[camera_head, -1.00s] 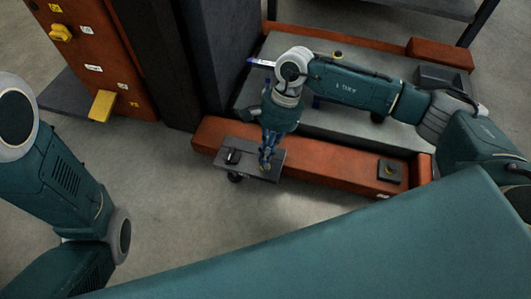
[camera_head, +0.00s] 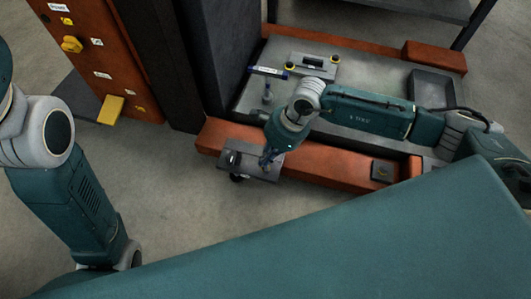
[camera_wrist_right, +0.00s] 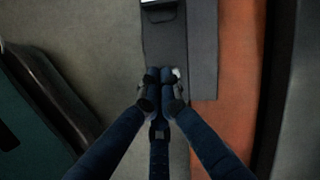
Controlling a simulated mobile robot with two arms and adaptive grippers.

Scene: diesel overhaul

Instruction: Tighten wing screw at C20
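My right gripper (camera_head: 265,163) points down onto a small dark plate (camera_head: 272,174) beside the orange frame. In the right wrist view its fingers (camera_wrist_right: 163,88) come close together over this plate (camera_wrist_right: 165,45). A small pale bit (camera_wrist_right: 176,73) shows at the right fingertip. The fingers cover whatever lies between them, so I cannot make out a wing screw there or tell whether the fingers grip one. My left arm shows at the left of the head view, but its gripper is out of view.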

